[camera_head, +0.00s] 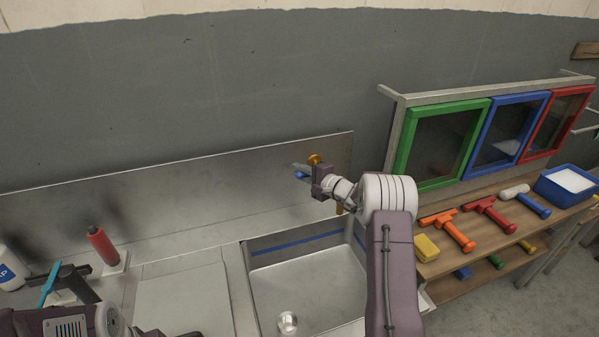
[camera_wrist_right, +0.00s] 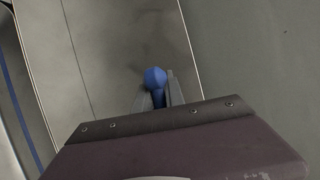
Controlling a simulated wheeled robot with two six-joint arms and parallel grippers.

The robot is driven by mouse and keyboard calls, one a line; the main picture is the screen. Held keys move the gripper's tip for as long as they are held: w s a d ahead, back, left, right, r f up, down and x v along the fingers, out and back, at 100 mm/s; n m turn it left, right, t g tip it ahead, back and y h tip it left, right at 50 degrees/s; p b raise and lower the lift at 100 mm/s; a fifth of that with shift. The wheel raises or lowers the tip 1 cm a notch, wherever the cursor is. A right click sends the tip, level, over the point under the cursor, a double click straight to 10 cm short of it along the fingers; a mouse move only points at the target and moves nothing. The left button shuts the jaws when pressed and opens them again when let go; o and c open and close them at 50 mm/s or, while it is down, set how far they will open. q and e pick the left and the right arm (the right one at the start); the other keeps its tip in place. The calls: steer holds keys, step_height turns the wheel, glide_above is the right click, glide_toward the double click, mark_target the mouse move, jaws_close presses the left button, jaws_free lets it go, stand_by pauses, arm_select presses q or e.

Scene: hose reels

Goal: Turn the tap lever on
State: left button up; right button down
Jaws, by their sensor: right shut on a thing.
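The tap lever (camera_wrist_right: 155,78) has a blue rounded end, which stands between my right gripper's two fingers in the right wrist view. In the head view, a bit of blue (camera_head: 301,175) shows at the fingertips, and a brass-coloured tap part (camera_head: 315,159) shows just behind the gripper, by the metal backsplash. My right gripper (camera_head: 300,169) is shut on the lever. The gripper and arm hide most of the tap.
A steel sink (camera_head: 310,285) lies below the right gripper. A red bottle (camera_head: 101,246) stands on the counter at left. At right, a wooden bench (camera_head: 440,268) holds squeegees, a yellow sponge (camera_head: 426,248) and a blue tub (camera_head: 566,186), below green, blue and red framed panels.

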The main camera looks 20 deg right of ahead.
mark_target(301, 177)
steer(key=shift+a+f, duration=0.15)
stand_by(0.6)
steer(key=s+n+y+b, duration=0.1)
steer(key=s+n+g+y+b, duration=0.1)
steer(key=n+g+y, duration=0.1)
steer(key=y, duration=0.1)
steer(key=shift+s+a+b, duration=0.25)
steer(key=shift+s+b, duration=0.15)
steer(key=c, duration=1.4)
jaws_free()
steer(key=shift+a, duration=0.1)
steer(key=shift+c, duration=0.2)
arm_select(q)
steer(key=f, duration=0.2)
steer(key=shift+a+f, duration=0.2)
steer(key=shift+f, duration=0.2)
arm_select(e)
steer(key=shift+a, duration=0.15)
